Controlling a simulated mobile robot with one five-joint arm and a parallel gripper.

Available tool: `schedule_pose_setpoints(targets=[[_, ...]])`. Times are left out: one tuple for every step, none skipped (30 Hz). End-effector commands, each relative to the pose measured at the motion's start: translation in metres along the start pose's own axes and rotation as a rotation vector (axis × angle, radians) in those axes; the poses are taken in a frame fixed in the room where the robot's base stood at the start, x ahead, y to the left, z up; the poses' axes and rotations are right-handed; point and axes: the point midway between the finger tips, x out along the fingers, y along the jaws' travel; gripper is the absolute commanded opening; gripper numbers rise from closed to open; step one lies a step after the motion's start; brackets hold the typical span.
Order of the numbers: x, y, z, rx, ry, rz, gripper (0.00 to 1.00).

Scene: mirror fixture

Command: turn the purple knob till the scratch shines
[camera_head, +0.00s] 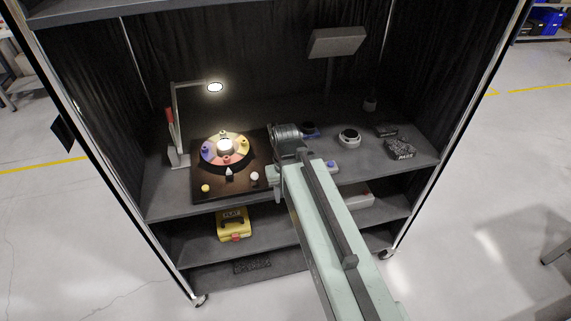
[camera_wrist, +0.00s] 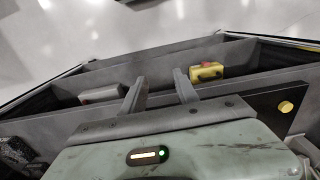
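A round disc (camera_head: 240,160) with coloured sectors and small knobs lies on a dark board (camera_head: 205,190) at the shelf's left. Its centre (camera_head: 225,146) glows white. A small purple part, seemingly the purple knob (camera_head: 207,152), is at the disc's left side; its exact shape is too small to tell. I cannot make out a scratch. My gripper is right of the board in the head view, with its fingers mostly hidden there. In the wrist view my gripper (camera_wrist: 160,76) has its two fingers apart with nothing between them, and no purple knob shows.
A lamp (camera_head: 178,130) with a lit head stands left of the disc. A yellow knob (camera_head: 206,188) and a white knob (camera_head: 254,176) are at the board's front. A yellow box (camera_head: 234,222) is on the shelf below. Dark rough blocks (camera_head: 400,148) lie at the right.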

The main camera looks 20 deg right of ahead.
Motion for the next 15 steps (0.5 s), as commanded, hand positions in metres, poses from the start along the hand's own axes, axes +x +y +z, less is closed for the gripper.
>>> schedule_pose_setpoints(targets=[[0.0,0.0,0.0,0.0,0.0,0.0,0.36],[0.0,0.0,0.0,0.001,0.0,0.0,0.42],[-0.002,0.0,-0.002,0.007,0.0,0.0,0.53],[-0.004,0.0,-0.007,0.021,0.0,0.0,0.57],[-0.009,0.0,-0.015,0.046,0.0,0.0,0.57],[-0.017,0.016,-0.029,0.108,0.0,0.0,0.57],[-0.024,0.021,-0.042,0.161,0.0,0.0,0.57],[-0.031,0.022,-0.056,0.218,0.0,0.0,0.57],[-0.04,0.022,-0.075,0.3,0.0,0.0,0.57],[-0.046,0.021,-0.088,0.36,0.0,0.0,0.57],[-0.051,0.021,-0.101,0.417,0.0,0.0,0.57],[-0.057,0.021,-0.115,0.486,0.0,0.0,0.57],[-0.061,0.02,-0.124,0.534,0.0,0.0,0.57],[-0.064,0.02,-0.132,0.574,0.0,0.0,0.57],[-0.066,0.02,-0.14,0.619,0.0,0.0,0.57]])
